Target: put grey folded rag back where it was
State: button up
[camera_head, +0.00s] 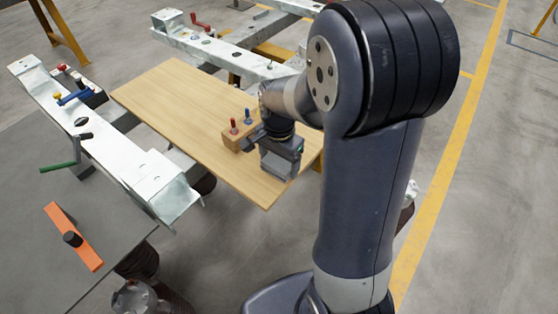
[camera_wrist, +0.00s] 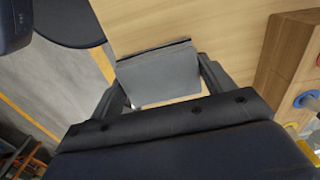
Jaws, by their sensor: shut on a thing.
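The grey folded rag (camera_wrist: 158,76) is between the two fingers of my gripper (camera_wrist: 163,74) in the wrist view. Its folded layers show along the top edge, and both fingers close on its sides. In the head view my gripper (camera_head: 280,153) is over the near right end of the wooden board (camera_head: 180,100), to the right of a small wooden block. The rag is hard to tell from the gripper there. I cannot tell whether the rag touches the board.
The wooden block (camera_head: 238,138) holds a red and a blue peg close left of my gripper. Metal beams (camera_head: 110,135) with clamps lie on the left and at the back. An orange bar (camera_head: 73,237) lies on a grey tabletop (camera_head: 30,220). The board's left half is clear.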

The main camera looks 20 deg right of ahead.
aim_at(279, 162)
jog(key=o, duration=0.9)
notch_tip(279, 162, up, 12)
jog(key=shift+r+p, duration=0.1)
jog(key=shift+p, duration=1.05)
